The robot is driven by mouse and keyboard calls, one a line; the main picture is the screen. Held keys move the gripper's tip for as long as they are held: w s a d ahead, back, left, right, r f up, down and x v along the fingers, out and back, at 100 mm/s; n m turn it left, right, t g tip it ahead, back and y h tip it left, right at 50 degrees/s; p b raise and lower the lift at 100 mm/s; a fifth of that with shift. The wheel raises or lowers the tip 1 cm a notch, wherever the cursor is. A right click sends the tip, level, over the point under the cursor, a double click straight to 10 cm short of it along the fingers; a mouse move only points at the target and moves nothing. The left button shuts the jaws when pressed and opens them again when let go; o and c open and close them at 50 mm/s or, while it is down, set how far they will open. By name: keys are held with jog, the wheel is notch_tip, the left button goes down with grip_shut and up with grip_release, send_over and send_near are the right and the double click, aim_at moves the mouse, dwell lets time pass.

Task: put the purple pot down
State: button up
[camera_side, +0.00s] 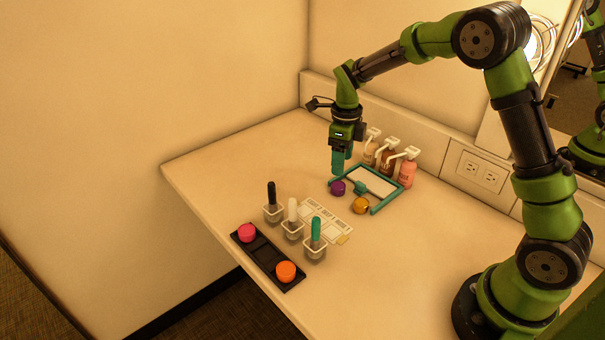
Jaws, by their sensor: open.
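The purple pot (338,188) rests at the front left corner of a teal-framed tray (385,205) with a pale inner surface. I cannot tell whether it stands on the frame or just beside it. My gripper (341,166) points down with teal fingers, a little above and behind the pot in the picture. It is open, and the pot looks clear of the fingers. A yellow-orange pot (360,206) stands at the tray's front edge, and a small teal object (360,187) lies between the two pots.
Several pump bottles (407,172) stand along the back wall behind the tray. Brushes in clear holders (292,228) and a pale card (330,224) lie in front. A black strip (262,252) holds a pink pot (247,233) and an orange pot (286,271). The table's left part is clear.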

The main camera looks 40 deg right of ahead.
jog(key=s+a+r+n+t+y, duration=0.1)
jog(key=s+a+r+n+t, duration=0.1)
jog(key=s+r+n, duration=0.4)
jog(key=s+a+r+n+t, duration=0.2)
jog(key=s+a+r+n, duration=0.15)
jog(key=r+n, duration=0.4)
jog(key=s+a+r+n+t, duration=0.1)
jog(key=s+n, duration=0.5)
jog(key=s+a+r+n+t+y, duration=0.1)
jog(key=s+a+n+t, duration=0.1)
jog(key=s+n, duration=0.4)
jog(key=shift+r+n, duration=0.25)
jog(key=shift+n, duration=0.4)
